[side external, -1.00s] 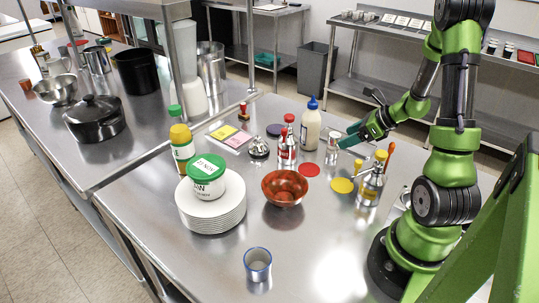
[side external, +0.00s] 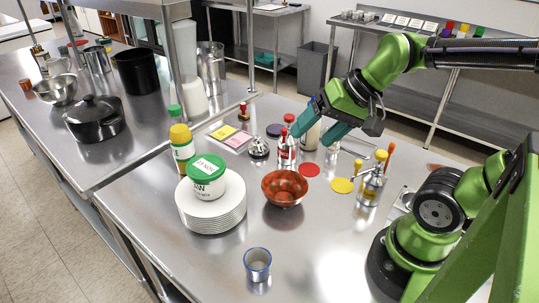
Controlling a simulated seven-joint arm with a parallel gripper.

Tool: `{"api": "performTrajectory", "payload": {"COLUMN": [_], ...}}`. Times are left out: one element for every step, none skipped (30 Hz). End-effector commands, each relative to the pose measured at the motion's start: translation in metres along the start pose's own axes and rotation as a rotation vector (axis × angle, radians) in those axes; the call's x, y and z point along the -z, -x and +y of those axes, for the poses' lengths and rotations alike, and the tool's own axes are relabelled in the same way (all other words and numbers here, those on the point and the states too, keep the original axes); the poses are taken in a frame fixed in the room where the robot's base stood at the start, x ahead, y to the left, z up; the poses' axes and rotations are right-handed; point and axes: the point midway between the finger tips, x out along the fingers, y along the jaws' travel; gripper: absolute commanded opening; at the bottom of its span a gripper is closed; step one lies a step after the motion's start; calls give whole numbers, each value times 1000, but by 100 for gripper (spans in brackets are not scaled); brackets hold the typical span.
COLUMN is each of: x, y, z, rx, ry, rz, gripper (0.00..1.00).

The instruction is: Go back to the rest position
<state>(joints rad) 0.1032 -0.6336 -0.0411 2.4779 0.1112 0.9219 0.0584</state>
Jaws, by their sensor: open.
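My gripper (side external: 318,140) is raised over the back middle of the steel table, with its two teal fingers spread wide and nothing seen between them. One finger comes down close to the red-and-white bottle (side external: 285,152); I cannot tell whether it touches. The other finger hangs in front of a small silver container (side external: 332,150), partly hiding it. The cream bottle (side external: 309,133) stands behind my gripper, with its upper part mostly hidden. My arm reaches in from the upper right.
A red bowl (side external: 284,187), a stack of white plates (side external: 222,216) bearing a green-lidded tub (side external: 206,177), and a blue-rimmed cup (side external: 257,262) stand in front. Yellow-topped dispensers (side external: 371,182) stand right. Red (side external: 310,170) and yellow (side external: 342,185) discs lie between.

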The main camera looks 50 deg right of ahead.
Motion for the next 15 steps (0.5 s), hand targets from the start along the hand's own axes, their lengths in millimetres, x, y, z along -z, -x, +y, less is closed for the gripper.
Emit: {"api": "performTrajectory", "payload": {"x": [-8,-10,-13,-14,-16,-16,-16,-17,-16,-16,-16,-16,-16,-16,-16], "y": [6,9,12,13,14,15,16,16,16,16,15,15,15,15,15], "z": [-8,-10,-12,-14,-14,-15,-15,-15,-15,-15,-15,-15,-15,-15,-15], "rx": [7,7,7,6,6,5,4,3,3,3,3,3,3,3,3], "ry": [115,167,221,252,273,292,299,302,302,301,299,298,297,297,296], "rz": [26,39,53,60,66,71,73,74,73,73,73,73,73,73,72], "gripper": [74,74,74,74,74,74,74,74,74,74,74,74,74,74,74]}}
